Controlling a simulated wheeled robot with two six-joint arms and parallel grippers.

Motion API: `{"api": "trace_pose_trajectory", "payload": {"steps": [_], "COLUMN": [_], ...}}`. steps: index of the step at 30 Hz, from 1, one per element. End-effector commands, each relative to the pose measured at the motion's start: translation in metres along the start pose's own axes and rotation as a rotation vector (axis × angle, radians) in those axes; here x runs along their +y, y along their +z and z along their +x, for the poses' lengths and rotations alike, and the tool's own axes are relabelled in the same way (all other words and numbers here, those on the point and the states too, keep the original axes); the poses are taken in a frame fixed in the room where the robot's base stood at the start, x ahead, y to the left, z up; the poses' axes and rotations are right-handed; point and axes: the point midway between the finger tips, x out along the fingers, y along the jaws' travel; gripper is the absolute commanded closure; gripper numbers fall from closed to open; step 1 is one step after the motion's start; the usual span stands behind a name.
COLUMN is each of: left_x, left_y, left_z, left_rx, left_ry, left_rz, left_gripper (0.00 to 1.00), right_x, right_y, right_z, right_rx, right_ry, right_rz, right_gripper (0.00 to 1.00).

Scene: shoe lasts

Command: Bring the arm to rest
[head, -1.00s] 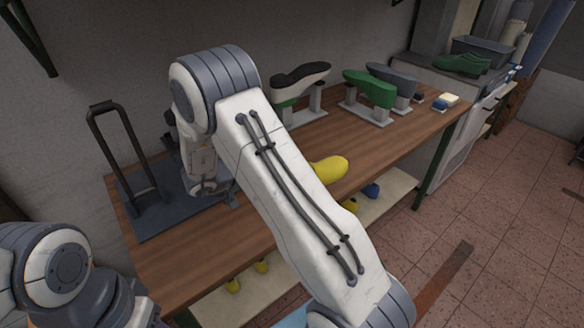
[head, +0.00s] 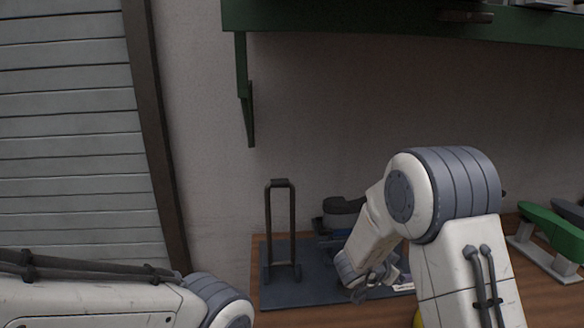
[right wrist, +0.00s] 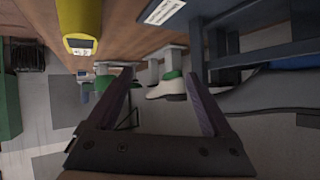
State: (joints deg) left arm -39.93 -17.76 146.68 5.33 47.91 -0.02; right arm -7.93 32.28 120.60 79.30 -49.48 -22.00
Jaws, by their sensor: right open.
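My right arm crosses the head view at the right, bent over the wooden bench (head: 300,318).
A dark base plate (head: 279,290) with an upright handle frame (head: 280,182) stands left of the right gripper. A green last on a stand (head: 550,230) is at the right. A green shelf (head: 400,20) hangs above. A slatted shutter (head: 65,120) is at the left.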

Motion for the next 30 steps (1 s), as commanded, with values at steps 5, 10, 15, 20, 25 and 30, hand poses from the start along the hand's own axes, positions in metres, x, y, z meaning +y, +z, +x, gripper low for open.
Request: {"api": "trace_pose_trajectory", "payload": {"steps": [5,10,15,20,25,30], "left_x": [0.0,0.0,0.0,0.0,0.0,0.0], "left_y": [0.0,0.0,0.0,0.0,0.0,0.0], "left_z": [0.0,0.0,0.0,0.0,0.0,0.0], "left_rx": [0.0,0.0,0.0,0.0,0.0,0.0], "left_ry": [0.0,0.0,0.0,0.0,0.0,0.0], "left_rz": [0.0,0.0,0.0,0.0,0.0,0.0], "left_gripper": [0.5,0.5,0.5,0.5,0.5,0.5], "right_x": [-0.034,-0.011,0.034,0.08,0.122,0.113], "right_y": [0.021,0.059,0.083,0.095,0.101,0.114], "right_z": [-0.049,-0.104,-0.138,-0.158,-0.176,-0.218], "right_rx": [-0.241,-0.47,-0.622,-0.724,-0.8,-0.823], "right_ry": [-0.366,-0.535,-0.567,-0.545,-0.506,-0.582], "right_rz": [-0.175,-0.417,-0.616,-0.779,-0.938,-1.044], "right_gripper": [0.15,0.15,0.15,0.15,0.15,0.15]}}
